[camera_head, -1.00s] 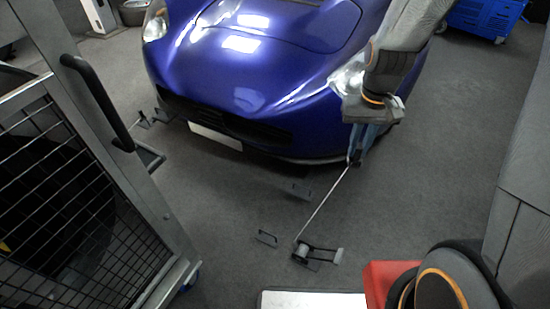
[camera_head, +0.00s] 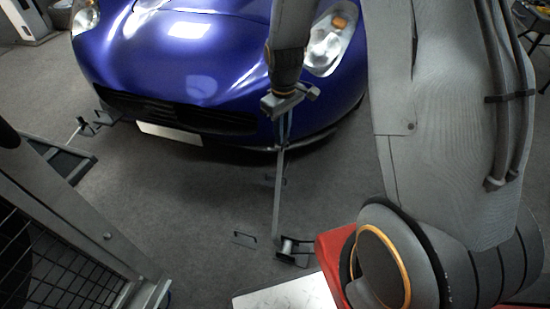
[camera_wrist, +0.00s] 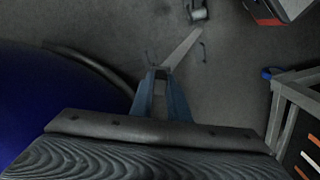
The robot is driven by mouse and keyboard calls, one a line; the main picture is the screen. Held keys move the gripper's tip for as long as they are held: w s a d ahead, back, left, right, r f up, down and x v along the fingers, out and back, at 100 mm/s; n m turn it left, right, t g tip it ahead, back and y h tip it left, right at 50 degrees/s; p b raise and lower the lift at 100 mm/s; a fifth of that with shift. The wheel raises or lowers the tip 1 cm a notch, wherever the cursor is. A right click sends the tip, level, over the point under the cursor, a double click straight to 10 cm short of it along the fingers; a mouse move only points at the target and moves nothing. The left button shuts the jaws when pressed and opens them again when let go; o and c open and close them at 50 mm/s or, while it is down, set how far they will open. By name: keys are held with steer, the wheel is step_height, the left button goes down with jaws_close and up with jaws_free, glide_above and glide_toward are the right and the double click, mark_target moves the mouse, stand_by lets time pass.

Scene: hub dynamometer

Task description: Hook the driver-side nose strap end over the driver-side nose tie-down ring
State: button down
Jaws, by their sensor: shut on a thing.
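My gripper (camera_head: 282,143) points down just in front of the blue car's nose, below the headlight on the right. Its blue fingers (camera_wrist: 160,92) are shut on the driver-side nose strap end; the end itself is small and mostly hidden between the tips. The pale strap (camera_head: 278,200) runs taut from the fingertips to a ratchet (camera_head: 290,248) on the floor; the ratchet also shows in the wrist view (camera_wrist: 198,12). I cannot make out which part is the driver-side nose tie-down ring.
The blue car (camera_head: 190,60) fills the upper left, with its bumper close behind my fingers. A mesh-sided cart (camera_head: 60,260) stands at lower left. A red item (camera_head: 335,262) and a white panel (camera_head: 285,293) are at the bottom. Floor between cart and strap is clear.

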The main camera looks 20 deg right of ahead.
steer(key=shift+w+f+n+b, duration=0.95)
steer(key=shift+f+b, duration=1.35)
steer(key=shift+f, duration=1.15)
steer(key=shift+w+f+n+b, duration=0.7)
steer(key=shift+w+f+b, duration=0.45)
steer(key=shift+f+b, duration=1.75)
steer(key=shift+w+f+n+b, duration=0.95)
steer(key=shift+f+b, duration=0.75)
steer(key=shift+f, duration=2.35)
steer(key=shift+w, duration=0.1)
steer(key=shift+f, duration=0.6)
steer(key=shift+f, duration=0.35)
steer(key=shift+f, duration=0.65)
steer(key=shift+f+b, duration=0.15)
steer(key=shift+b, duration=0.15)
steer(key=c, duration=1.6)
jaws_free()
steer(key=shift+r, duration=0.2)
